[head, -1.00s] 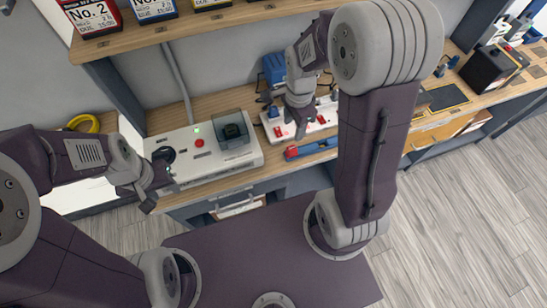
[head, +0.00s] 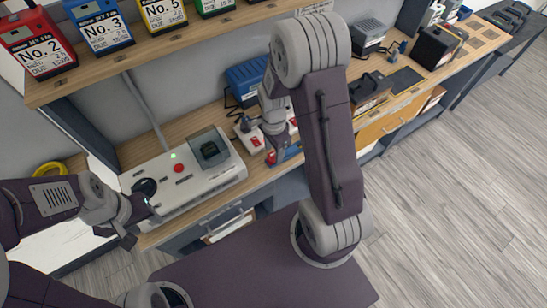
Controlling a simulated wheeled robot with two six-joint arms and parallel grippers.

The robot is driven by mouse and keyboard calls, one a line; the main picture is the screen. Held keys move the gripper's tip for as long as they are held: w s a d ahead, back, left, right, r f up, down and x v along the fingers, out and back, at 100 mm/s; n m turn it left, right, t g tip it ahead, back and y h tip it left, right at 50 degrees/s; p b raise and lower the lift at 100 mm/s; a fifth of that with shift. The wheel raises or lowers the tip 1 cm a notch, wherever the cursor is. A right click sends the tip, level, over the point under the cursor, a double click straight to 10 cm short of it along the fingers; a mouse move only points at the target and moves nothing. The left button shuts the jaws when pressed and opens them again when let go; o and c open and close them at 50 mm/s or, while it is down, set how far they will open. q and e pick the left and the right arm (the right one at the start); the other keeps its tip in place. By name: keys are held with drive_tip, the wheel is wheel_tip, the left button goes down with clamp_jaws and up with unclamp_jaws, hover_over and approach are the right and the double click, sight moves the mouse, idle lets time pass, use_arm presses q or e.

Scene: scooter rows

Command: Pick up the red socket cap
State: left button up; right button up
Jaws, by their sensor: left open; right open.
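A small red piece (head: 271,158), which looks like the red socket cap, sits at the left end of a blue tray (head: 292,152) by the front edge of the bench. My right gripper (head: 281,157) points down right beside it and hides part of the tray. It is open; I cannot tell whether its fingers touch the red piece. My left gripper (head: 138,228) is open and empty near the front left corner of a white device.
The white device (head: 205,180) has a red button and a green light. A white strip with red switches (head: 256,141) lies behind my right gripper. A blue box (head: 246,82) stands at the back. A shelf (head: 150,60) with numbered boxes hangs above. A black-topped box (head: 370,92) stands right.

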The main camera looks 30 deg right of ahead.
drive_tip(key=shift+f, duration=0.9)
drive_tip(key=shift+w+a+f, duration=0.1)
drive_tip(key=shift+w+f, duration=0.05)
drive_tip(key=shift+f, duration=0.25)
clamp_jaws()
drive_tip(key=shift+r, duration=0.1)
